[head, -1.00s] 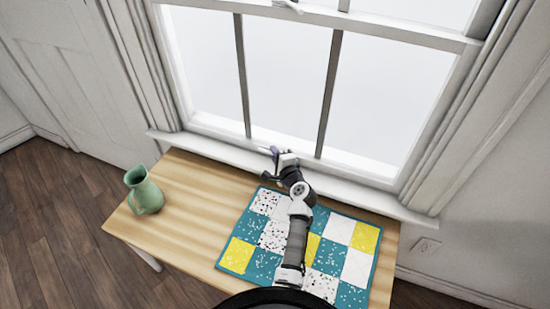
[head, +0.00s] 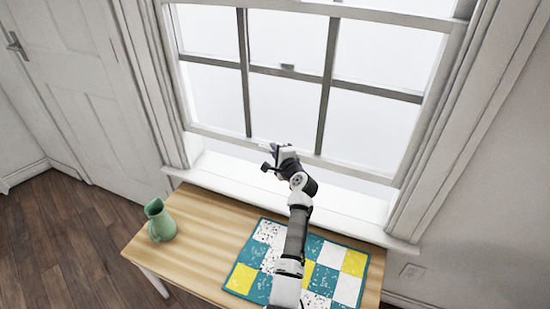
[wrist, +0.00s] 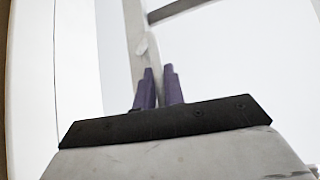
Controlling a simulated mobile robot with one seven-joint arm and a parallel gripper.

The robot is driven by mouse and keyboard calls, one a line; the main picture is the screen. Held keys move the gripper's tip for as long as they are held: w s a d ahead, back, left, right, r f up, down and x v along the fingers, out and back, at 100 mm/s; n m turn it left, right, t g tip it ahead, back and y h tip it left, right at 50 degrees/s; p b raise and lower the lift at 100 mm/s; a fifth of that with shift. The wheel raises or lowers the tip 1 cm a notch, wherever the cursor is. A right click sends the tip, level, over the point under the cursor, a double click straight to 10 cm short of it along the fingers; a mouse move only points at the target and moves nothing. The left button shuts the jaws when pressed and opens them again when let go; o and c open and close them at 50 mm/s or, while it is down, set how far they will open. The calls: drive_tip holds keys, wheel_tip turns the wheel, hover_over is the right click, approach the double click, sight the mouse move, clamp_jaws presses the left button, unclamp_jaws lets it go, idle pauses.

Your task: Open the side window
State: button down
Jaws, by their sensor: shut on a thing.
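The side window has a pale sash (head: 215,133) with grey bars. Its bottom rail stands above the sill (head: 330,207), with a bright gap between them. My gripper (head: 272,154) is at this bottom rail, left of the middle. In the wrist view, the purple fingers of my gripper (wrist: 159,88) are shut on a slim, pale, curved piece, which looks like a sash handle (wrist: 152,50). The fingers partly hide it. A grey cross bar with a small latch (head: 287,66) shows through the sash panes.
A wooden table (head: 190,245) stands below the window. It carries a green jug (head: 161,222) at its left end and a patchwork mat (head: 350,263) under my arm. A white door (head: 60,80) is at the left.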

sight(275, 129)
wheel_tip(275, 129, up, 10)
drive_tip(key=p, duration=0.4)
drive_tip(key=shift+f+p, duration=0.25)
drive_tip(key=shift+p, duration=0.05)
drive_tip(key=c, duration=1.5)
unclamp_jaws()
drive_tip(key=shift+f, duration=0.15)
drive_tip(key=b+v, duration=0.3)
drive_tip(key=v, duration=1)
drive_tip(key=shift+s+d, duration=0.2)
drive_tip(key=shift+s, duration=0.2)
